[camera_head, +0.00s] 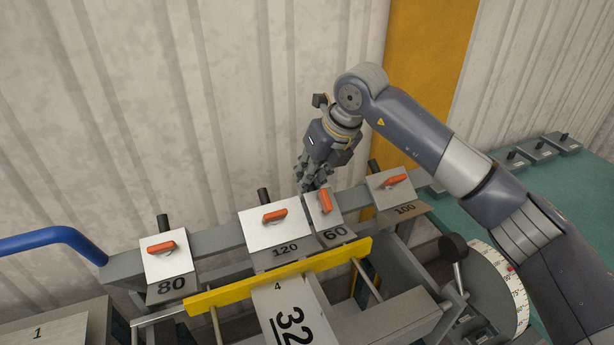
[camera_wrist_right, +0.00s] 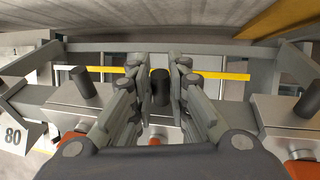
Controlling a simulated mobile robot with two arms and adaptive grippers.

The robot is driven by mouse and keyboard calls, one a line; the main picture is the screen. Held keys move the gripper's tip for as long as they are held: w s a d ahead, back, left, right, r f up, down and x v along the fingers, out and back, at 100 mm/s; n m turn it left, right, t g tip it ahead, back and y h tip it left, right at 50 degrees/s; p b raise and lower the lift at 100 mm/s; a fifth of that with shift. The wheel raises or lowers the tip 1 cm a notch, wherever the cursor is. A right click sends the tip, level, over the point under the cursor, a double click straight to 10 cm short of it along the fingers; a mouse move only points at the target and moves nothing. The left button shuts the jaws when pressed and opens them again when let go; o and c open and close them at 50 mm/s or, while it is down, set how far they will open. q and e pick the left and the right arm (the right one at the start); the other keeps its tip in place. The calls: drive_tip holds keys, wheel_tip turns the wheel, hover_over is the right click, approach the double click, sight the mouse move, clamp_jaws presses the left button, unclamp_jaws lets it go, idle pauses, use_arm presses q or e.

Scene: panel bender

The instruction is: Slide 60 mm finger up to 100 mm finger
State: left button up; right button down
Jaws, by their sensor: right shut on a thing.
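The 60 mm finger (camera_head: 324,212), a narrow grey plate with a red-orange lever, sits on the grey beam. The 100 mm finger (camera_head: 391,185), wider with a similar lever, is on the same beam to its right, with a gap between them. My right gripper (camera_head: 312,184) reaches down behind the 60 mm finger. In the wrist view its fingers (camera_wrist_right: 160,92) are shut on that finger's black peg (camera_wrist_right: 160,86). The 100 mm finger's peg shows at the right edge of the wrist view (camera_wrist_right: 308,100). My left gripper is not in view.
The 120 finger (camera_head: 274,222) stands immediately left of the 60 mm finger. The 80 finger (camera_head: 166,255) is farther left. A yellow bar (camera_head: 280,277) runs in front. A teal table (camera_head: 530,185) with small blocks lies at the right.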

drive_tip(key=w+d+b, duration=0.2)
drive_tip(key=w+d, duration=0.1)
drive_tip(key=d, duration=0.4)
drive_tip(key=shift+d, duration=0.15)
drive_tip(key=c, duration=1.5)
unclamp_jaws()
drive_tip(key=shift+s, duration=0.1)
drive_tip(key=shift+c, duration=0.2)
drive_tip(key=shift+r, duration=0.15)
drive_tip(key=v, duration=1.2)
